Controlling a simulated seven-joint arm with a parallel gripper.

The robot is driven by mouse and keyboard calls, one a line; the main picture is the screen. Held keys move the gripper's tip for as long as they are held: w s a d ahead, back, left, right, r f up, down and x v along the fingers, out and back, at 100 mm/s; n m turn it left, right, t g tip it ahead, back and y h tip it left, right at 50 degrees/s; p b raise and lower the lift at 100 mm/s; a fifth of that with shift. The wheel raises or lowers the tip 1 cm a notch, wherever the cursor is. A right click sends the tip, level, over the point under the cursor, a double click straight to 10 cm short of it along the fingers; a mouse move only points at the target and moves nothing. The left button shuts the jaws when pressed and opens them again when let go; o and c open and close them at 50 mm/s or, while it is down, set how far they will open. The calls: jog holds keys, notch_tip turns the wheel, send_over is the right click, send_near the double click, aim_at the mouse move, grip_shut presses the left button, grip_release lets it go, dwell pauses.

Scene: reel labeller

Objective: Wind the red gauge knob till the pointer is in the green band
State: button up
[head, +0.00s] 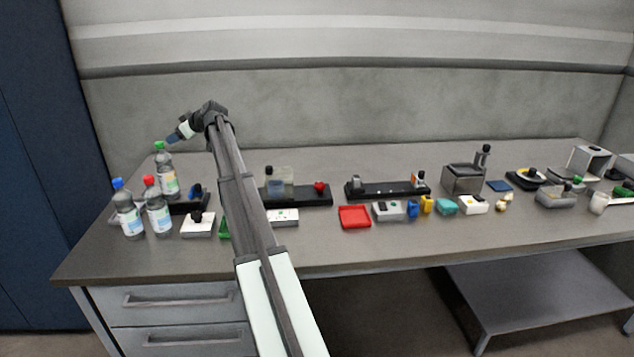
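A red knob (320,187) stands on the right end of a long black base (300,199), just right of my forearm. A translucent box-like part (280,181) rises from the same base, left of the knob. I cannot make out a pointer or a green band at this size. My gripper (172,139) is at the far left, pointing down and left, close to the green cap of a bottle (166,180). It is well away from the red knob. Whether it touches the cap, and whether its fingers are open or shut, is too small to tell.
Bottles with blue (118,183) and red (149,181) caps stand at the left edge. A red tray (354,217), a second black base (385,189) and several small devices fill the right half. My forearm crosses the bench and hides part of it. The back strip is clear.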

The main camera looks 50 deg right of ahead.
jog(key=s+d+f+g, duration=0.3)
jog(key=s+d, duration=0.6)
jog(key=d, duration=0.5)
jog(key=g, duration=0.5)
send_over(320, 184)
jog(key=s+d, duration=0.2)
jog(key=s, duration=0.3)
notch_tip(320, 184, down, 6)
jog(key=r, duration=0.1)
jog(key=shift+h, duration=0.3)
jog(key=x, duration=1.4)
jog(key=shift+s+d+f, duration=0.15)
jog(key=shift+s+f, duration=0.05)
jog(key=shift+s, duration=0.1)
jog(key=shift+c, duration=0.2)
jog(key=c, duration=1)
